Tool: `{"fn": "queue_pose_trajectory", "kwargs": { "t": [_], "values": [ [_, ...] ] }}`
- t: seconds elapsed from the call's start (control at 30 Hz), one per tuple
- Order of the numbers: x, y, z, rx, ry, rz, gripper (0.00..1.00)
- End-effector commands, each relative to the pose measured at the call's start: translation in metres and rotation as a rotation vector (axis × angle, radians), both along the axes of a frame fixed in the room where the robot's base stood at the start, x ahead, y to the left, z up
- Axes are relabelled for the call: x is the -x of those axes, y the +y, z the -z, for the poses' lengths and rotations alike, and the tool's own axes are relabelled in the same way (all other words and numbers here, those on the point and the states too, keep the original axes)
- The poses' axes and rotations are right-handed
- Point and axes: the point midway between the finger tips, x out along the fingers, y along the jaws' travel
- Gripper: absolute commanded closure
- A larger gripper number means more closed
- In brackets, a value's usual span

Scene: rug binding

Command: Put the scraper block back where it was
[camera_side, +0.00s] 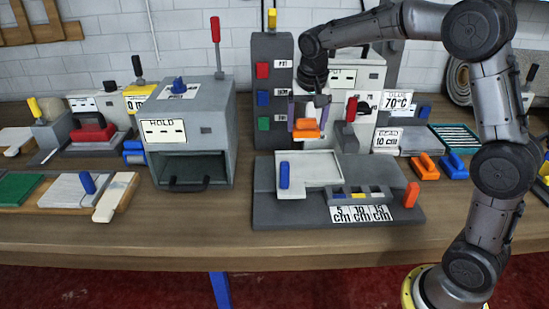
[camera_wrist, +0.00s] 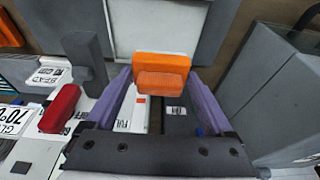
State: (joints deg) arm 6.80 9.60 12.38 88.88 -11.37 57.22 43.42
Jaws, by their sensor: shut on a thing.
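An orange block (camera_side: 306,128) with a raised grip is held between the purple fingers of my gripper (camera_side: 307,117). It hangs in the air above the back of the white tray (camera_side: 322,170) on the grey station. The wrist view shows the same block (camera_wrist: 162,65) between the fingertips of my gripper (camera_wrist: 162,78). Another orange block (camera_side: 425,166) lies on the table at the right, beside a blue block (camera_side: 455,165). I cannot tell by any label which one is the scraper block.
The grey station (camera_side: 300,214) carries a blue peg (camera_side: 284,175), an orange peg (camera_side: 411,195) and a cm label plate (camera_side: 361,214). A tall grey panel (camera_side: 271,50) with coloured buttons stands behind. A grey HOLD box (camera_side: 218,115) stands left. Bare table (camera_side: 200,232) runs along the front.

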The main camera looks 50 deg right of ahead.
Motion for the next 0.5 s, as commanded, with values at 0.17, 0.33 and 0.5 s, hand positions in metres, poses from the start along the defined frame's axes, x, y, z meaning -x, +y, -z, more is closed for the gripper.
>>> {"fn": "queue_pose_trajectory", "kwargs": {
  "t": [0.17,0.33,0.5],
  "values": [
    [-0.01,-0.002,0.018,0.0,0.0,0.0,0.57],
    [-0.042,-0.009,0.033,0.0,0.0,0.001,0.57],
    [-0.077,-0.016,0.049,0.0,0.0,0.0,0.57]
  ]
}}
